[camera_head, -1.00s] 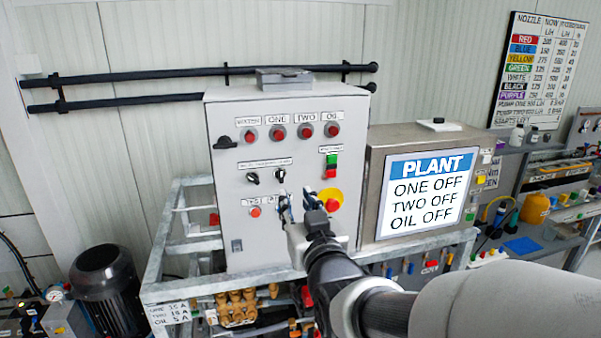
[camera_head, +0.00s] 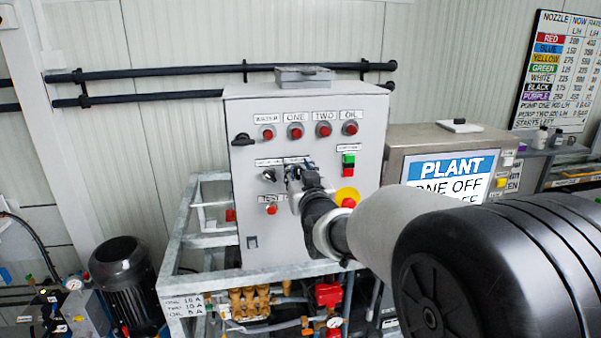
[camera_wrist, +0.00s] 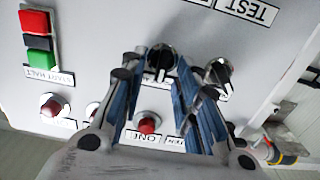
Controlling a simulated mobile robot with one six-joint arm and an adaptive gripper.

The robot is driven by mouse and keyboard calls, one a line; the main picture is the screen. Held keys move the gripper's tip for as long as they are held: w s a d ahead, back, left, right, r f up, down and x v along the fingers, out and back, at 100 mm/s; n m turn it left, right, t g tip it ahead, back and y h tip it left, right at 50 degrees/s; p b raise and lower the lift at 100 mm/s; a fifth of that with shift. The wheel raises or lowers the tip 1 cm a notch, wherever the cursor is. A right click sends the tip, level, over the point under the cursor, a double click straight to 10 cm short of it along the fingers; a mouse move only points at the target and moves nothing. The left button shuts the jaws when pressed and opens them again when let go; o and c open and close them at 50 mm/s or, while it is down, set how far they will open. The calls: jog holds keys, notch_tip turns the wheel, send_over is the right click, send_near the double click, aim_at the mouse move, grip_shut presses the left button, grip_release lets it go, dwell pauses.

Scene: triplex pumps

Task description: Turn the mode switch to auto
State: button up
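The grey control panel (camera_head: 300,225) carries two black rotary switches. The left switch (camera_head: 269,174) shows clear of my gripper; the right one is hidden behind it in the head view. In the wrist view, which is upside down, the right switch (camera_wrist: 160,57) lies between my fingertips, and the left switch (camera_wrist: 217,74) is outside them, beside the right-hand finger. The small labels are too blurred to tell which is the mode switch. My gripper (camera_head: 292,172), also in the wrist view (camera_wrist: 162,68), is open, its blue fingers pointing at the panel; contact cannot be told.
Red lamps or buttons (camera_head: 295,132) line the panel's top. A green and red button pair (camera_head: 348,164) and a red stop button on yellow (camera_head: 347,200) sit to the right. A plant display (camera_head: 448,180) stands beside the panel, partly behind my arm.

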jog(key=shift+c, duration=0.3)
grip_shut()
jog(key=shift+m+b, duration=0.4)
jog(key=shift+b, duration=0.2)
jog(key=shift+w+d+f+m+b, duration=0.1)
jog(key=shift+d+m+b, duration=0.05)
jog(key=shift+m+b, duration=1.1)
jog(key=shift+s+d+f+m+b, duration=0.1)
jog(key=shift+d+m+b, duration=0.05)
jog(key=shift+m+b, duration=1.1)
jog(key=shift+w+d+m+b, duration=0.1)
jog(key=shift+d+m+b, duration=0.05)
jog(key=shift+m+b, duration=1.05)
jog(key=shift+m, duration=0.4)
jog(key=shift+o, duration=0.3)
grip_release()
